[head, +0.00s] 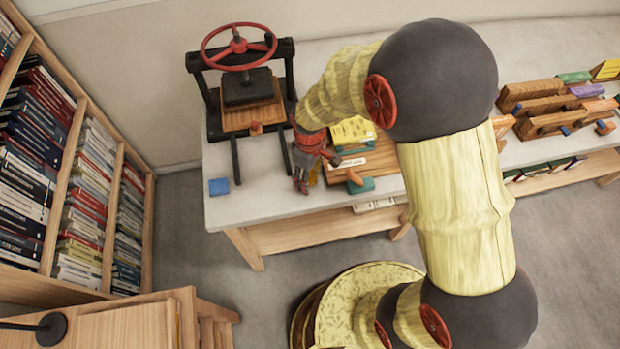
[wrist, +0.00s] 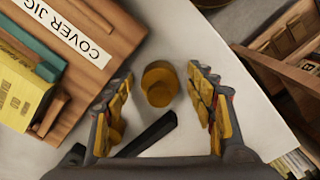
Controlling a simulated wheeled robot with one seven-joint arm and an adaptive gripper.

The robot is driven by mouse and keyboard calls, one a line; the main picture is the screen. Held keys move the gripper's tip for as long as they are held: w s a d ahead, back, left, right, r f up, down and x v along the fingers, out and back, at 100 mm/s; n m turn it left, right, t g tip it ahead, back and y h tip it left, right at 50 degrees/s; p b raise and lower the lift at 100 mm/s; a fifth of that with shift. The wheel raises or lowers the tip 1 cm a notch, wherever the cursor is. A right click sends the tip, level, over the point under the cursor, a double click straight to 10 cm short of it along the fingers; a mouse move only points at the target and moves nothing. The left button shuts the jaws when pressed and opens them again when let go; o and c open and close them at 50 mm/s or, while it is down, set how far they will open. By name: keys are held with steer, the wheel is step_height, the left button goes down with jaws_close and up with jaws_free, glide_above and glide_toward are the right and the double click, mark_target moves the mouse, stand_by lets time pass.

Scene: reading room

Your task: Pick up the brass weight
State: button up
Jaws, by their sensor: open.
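The brass weight (wrist: 158,84) is a small, round, yellow-brown piece on the pale table top in the wrist view. It lies between the spread fingers of my gripper (wrist: 160,77), with a gap on both sides. The gripper is open and empty. In the head view my gripper (head: 311,170) is low over the front part of the table, between the press and the wooden jig board. I cannot make out the weight in the head view; the gripper and arm cover that area.
A press with a red wheel (head: 238,47) stands left; its dark bar (wrist: 148,135) lies close below the weight in the wrist view. The cover jig board (wrist: 95,60) is close on the other side. A blue block (head: 219,187) sits near the table's left edge.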

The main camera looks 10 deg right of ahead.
steer(key=shift+r, duration=0.1)
jaws_close()
stand_by(0.7)
